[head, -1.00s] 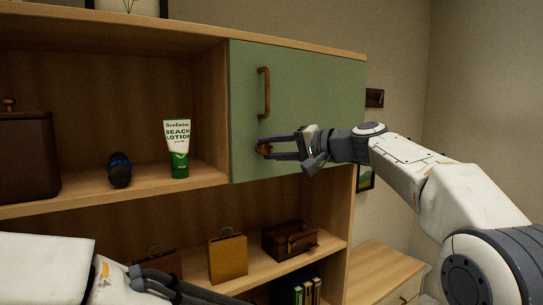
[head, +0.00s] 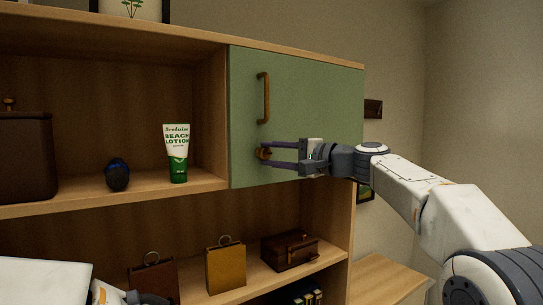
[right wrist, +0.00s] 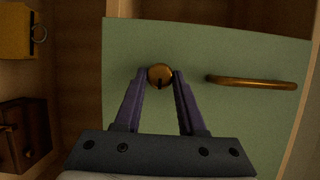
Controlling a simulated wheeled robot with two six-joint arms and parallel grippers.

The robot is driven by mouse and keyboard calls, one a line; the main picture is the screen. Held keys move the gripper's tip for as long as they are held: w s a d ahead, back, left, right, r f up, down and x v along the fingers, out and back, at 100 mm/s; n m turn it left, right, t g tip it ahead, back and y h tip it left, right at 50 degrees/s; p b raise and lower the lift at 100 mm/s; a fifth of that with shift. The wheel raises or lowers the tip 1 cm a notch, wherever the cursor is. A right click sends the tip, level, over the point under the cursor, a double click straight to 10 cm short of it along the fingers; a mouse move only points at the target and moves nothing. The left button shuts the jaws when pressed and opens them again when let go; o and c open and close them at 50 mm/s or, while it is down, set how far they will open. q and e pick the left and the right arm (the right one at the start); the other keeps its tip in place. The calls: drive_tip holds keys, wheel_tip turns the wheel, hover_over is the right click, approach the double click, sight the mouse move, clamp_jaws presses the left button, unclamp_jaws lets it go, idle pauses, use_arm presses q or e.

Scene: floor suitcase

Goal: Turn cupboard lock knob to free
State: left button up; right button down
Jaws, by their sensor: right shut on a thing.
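The round brass lock knob (head: 263,153) sits low on the left side of the green cupboard door (head: 310,110), below its upright handle (head: 263,97). The door looks closed. My right gripper (head: 270,153) reaches in from the right, its two purple fingers shut on the knob. In the right wrist view the knob (right wrist: 160,76) sits between the fingertips, with a dark slot mark pointing toward the gripper body. The handle (right wrist: 251,82) lies right of it there. Only a small part of my left arm's end shows at the bottom left; its fingers cannot be made out.
Left of the door, an open shelf holds a lotion tube (head: 177,154), a dark blue object (head: 118,175) and a brown case (head: 26,158). The shelf below holds a yellow bag (head: 226,268) and brown cases (head: 289,250). A wooden surface (head: 385,280) stands lower right.

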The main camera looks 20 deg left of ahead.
drive_tip(key=c, duration=0.5)
unclamp_jaws()
drive_tip(key=shift+d, duration=0.1)
drive_tip(key=shift+d+f+b, duration=0.1)
drive_tip(key=shift+d+b, duration=0.2)
drive_tip(key=shift+b, duration=0.05)
drive_tip(key=b+v, duration=0.4)
drive_tip(key=v, duration=0.5)
drive_tip(key=shift+s+d+b, duration=0.25)
drive_tip(key=shift+d+b, duration=0.05)
drive_tip(key=shift+b, duration=0.05)
